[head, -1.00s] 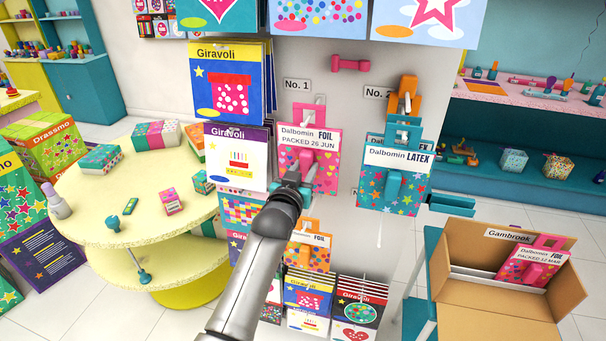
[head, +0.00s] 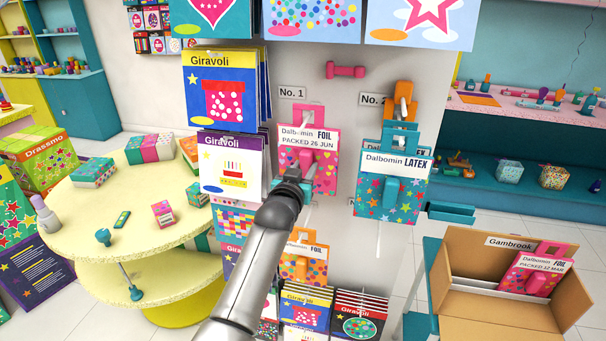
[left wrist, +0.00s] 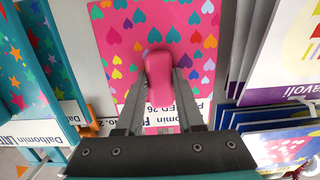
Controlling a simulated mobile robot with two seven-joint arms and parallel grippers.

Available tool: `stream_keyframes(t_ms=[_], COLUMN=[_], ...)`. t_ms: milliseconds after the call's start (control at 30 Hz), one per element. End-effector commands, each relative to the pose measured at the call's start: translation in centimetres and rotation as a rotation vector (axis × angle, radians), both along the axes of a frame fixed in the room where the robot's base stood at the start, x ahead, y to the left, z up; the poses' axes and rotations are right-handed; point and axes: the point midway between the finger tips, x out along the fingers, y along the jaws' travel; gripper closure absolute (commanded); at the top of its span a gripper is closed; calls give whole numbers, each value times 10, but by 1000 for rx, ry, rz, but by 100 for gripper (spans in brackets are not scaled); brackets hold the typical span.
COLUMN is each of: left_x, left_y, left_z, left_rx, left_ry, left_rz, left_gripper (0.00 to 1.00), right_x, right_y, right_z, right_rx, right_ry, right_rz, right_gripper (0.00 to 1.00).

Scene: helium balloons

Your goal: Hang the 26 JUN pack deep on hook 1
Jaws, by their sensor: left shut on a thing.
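The 26 JUN pack (head: 322,178) is a pink foil pack with coloured hearts, a white header and a pink hanger tab (head: 308,114) on top. It is upright at the wall, just below the "No. 1" label (head: 292,93). My left gripper (head: 300,169) is in front of it, shut on the pink block (left wrist: 160,75) on the pack's face. The pack also shows in the left wrist view (left wrist: 120,35). Hook 1 is largely hidden by the pack and tab, so I cannot tell how far along it the tab sits. My right gripper is out of view.
Blue LATEX packs (head: 388,195) hang to the right under the "No. 2" label (head: 372,99). Giravoli packs (head: 225,88) hang close on the left, and an orange foil pack (head: 300,268) hangs below. An open Gambrook box (head: 475,270) stands at lower right.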

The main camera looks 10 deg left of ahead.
Motion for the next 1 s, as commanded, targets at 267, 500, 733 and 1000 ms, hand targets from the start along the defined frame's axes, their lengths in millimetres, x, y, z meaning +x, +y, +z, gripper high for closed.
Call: stream_keyframes(t_ms=[267,500,733,1000], left_x=[3,2,2,2], left_y=[0,0,0,0], left_z=[1,0,-7,-11], left_rx=[-1,0,0,0], left_ry=[-2,-1,0,-1], left_rz=[0,0,0,0], left_gripper=[100,100,100,100], right_x=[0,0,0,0], right_y=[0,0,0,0], right_z=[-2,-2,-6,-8], right_rx=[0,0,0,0], right_ry=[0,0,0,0], right_rz=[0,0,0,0], right_gripper=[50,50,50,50])
